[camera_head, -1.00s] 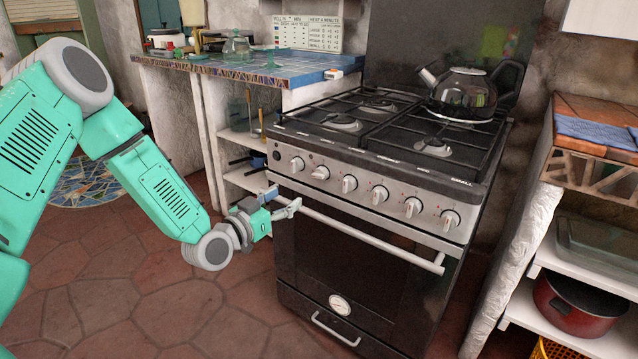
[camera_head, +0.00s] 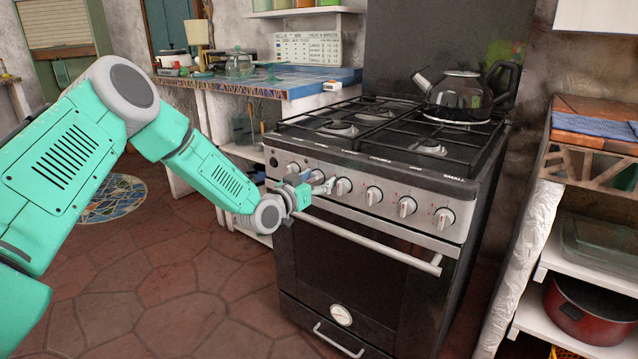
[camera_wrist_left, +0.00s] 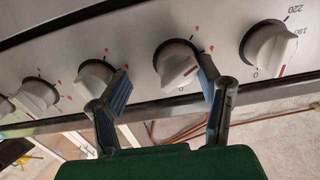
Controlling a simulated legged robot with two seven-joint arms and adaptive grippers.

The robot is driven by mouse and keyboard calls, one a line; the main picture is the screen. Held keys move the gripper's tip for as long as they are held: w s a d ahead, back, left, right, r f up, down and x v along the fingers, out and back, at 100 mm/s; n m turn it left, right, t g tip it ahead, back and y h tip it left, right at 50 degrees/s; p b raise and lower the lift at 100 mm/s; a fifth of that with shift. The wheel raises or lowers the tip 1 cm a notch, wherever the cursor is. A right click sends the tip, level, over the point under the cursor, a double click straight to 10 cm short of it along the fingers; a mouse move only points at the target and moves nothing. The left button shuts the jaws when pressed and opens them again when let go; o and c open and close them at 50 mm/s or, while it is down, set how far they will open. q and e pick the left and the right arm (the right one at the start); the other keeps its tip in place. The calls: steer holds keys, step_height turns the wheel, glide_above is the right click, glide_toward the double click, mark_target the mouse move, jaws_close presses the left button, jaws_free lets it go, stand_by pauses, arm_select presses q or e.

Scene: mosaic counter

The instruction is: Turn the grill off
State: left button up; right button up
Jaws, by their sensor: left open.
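The stove's control panel (camera_head: 425,221) carries a row of silver knobs. My left gripper (camera_head: 322,184) is in front of the left part of this row, above the oven handle (camera_head: 370,240). In the left wrist view the gripper (camera_wrist_left: 165,78) is open, its blue-padded fingers pointing at the panel. One knob (camera_wrist_left: 177,64) with a red line and a "0" mark lies between the fingertips, closer to the right finger. I cannot tell whether that finger touches it. Another knob (camera_wrist_left: 268,47), marked 180 and 220, is to its right. My right gripper is not in view.
A dark kettle (camera_head: 460,95) stands on the back right of the hob. A tiled counter (camera_head: 290,82) is left of the stove. A red pot (camera_head: 590,310) sits on a shelf at the right. The floor (camera_head: 180,270) in front is clear.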

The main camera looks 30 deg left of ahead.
mark_target(308, 182)
arm_select(q)
steer(key=shift+a+f, duration=0.2)
steer(key=shift+s+a+f, duration=0.1)
steer(key=shift+a+f, duration=0.1)
steer(key=shift+a, duration=0.35)
steer(key=shift+a+f, duration=0.2)
steer(key=shift+a, duration=0.3)
steer(key=c, duration=1.1)
steer(key=shift+a, duration=0.2)
steer(key=shift+d+r, duration=0.3)
steer(key=shift+d, duration=0.4)
steer(key=shift+a, duration=0.4)
steer(key=shift+d, duration=0.1)
